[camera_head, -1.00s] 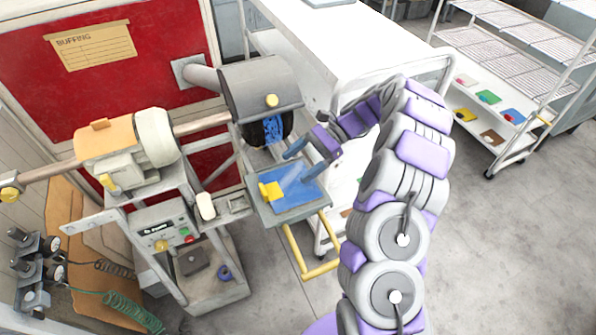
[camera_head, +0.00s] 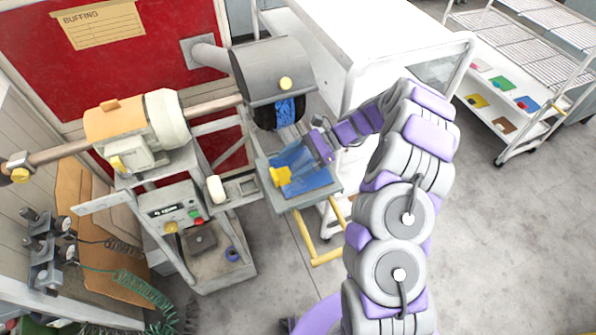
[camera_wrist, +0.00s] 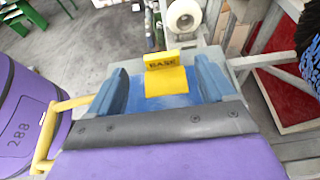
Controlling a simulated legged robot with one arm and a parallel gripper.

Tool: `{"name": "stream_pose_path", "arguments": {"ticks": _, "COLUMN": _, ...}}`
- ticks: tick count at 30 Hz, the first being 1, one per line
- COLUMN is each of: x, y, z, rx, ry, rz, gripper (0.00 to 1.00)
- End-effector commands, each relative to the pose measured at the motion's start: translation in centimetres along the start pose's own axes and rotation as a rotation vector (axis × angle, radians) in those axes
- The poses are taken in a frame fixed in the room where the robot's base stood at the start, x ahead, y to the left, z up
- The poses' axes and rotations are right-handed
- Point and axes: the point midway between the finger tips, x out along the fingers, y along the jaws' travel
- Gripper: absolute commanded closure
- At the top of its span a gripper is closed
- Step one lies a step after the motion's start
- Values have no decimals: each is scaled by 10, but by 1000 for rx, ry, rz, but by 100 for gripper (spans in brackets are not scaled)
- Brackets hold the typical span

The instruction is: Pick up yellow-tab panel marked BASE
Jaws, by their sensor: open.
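The blue panel (camera_head: 313,187) lies on a small grey tray (camera_head: 302,201) below the buffing wheel. Its yellow tab (camera_head: 281,176) stands at the panel's left side. In the wrist view the tab (camera_wrist: 166,77) reads BASE, and a strip of blue panel (camera_wrist: 171,101) shows around it. My gripper (camera_head: 300,160) is over the panel, its fingers pointing toward the tab. In the wrist view my gripper (camera_wrist: 163,82) is open, with one blue finger on each side of the tab. I cannot tell whether the fingers touch the panel.
The buffing machine (camera_head: 275,75) with its blue brush (camera_head: 287,110) stands just behind the tray. A yellow rail (camera_head: 327,257) hangs in front of it. A white cart (camera_head: 330,40) stands behind, and a rack (camera_head: 525,95) with coloured panels is at right. Open floor lies right of my arm.

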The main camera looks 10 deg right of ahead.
Motion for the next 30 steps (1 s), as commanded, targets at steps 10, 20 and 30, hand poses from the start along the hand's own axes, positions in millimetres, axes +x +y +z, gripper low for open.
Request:
{"name": "stream_pose_path", "arguments": {"ticks": 10, "x": 23, "y": 0, "z": -1, "rx": 1, "ry": -3, "rz": 2, "gripper": 17}}
{"name": "stream_pose_path", "arguments": {"ticks": 20, "x": 66, "y": -2, "z": -5, "rx": 1, "ry": -2, "rz": 3, "gripper": 17}}
{"name": "stream_pose_path", "arguments": {"ticks": 30, "x": 67, "y": -2, "z": -6, "rx": 1, "ry": 0, "rz": 1, "gripper": 28}}
